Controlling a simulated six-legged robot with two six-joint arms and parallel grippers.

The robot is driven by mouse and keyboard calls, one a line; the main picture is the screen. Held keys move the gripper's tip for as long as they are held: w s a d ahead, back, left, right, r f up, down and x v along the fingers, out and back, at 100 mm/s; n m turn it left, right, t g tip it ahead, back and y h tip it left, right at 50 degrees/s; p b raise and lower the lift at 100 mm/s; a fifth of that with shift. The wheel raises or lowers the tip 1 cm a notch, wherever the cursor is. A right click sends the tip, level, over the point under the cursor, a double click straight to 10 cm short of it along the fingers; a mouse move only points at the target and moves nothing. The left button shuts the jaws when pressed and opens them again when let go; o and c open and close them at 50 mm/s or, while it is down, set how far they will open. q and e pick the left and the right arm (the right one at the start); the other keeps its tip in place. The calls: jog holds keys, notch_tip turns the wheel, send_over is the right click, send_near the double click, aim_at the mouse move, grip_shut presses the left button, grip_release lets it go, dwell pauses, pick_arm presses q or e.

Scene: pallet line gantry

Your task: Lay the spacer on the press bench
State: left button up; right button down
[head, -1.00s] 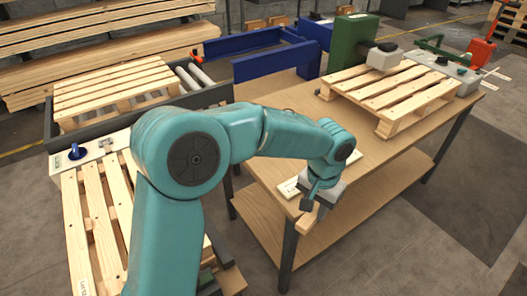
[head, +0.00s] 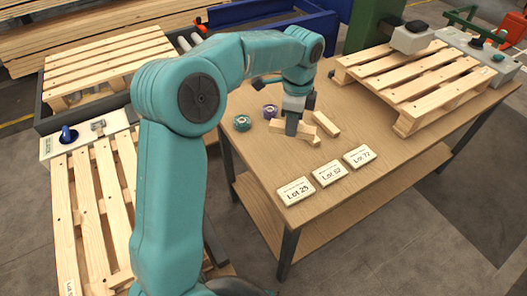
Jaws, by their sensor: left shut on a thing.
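My left gripper (head: 296,122) is over the press bench (head: 260,158), shut on a pale wooden spacer (head: 277,127). The gripper hides the middle of the spacer. The spacer is low over the bench top or touching it; I cannot tell which. A similar pale wooden block (head: 326,124) lies just to its right on the bench. My right gripper is not in view.
Two tape rolls, one green (head: 242,122) and one purple (head: 270,111), sit left of the gripper. Lot cards (head: 330,173) lie along the front edge.

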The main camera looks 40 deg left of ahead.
pick_arm(q)
jog(key=a+r+m, duration=0.4)
jog(key=a+m, duration=0.3)
jog(key=a, duration=0.1)
jog(key=m, duration=0.2)
send_over(263, 155)
notch_tip(263, 155, down, 15)
jog(key=shift+r+b, duration=0.1)
jog(key=shift+b, duration=0.2)
notch_tip(263, 155, down, 5)
jog(key=shift+w+f, duration=0.1)
jog(key=shift+f, duration=0.05)
jog(key=o, duration=1)
jog(key=shift+f, duration=0.1)
jog(key=shift+o, duration=0.2)
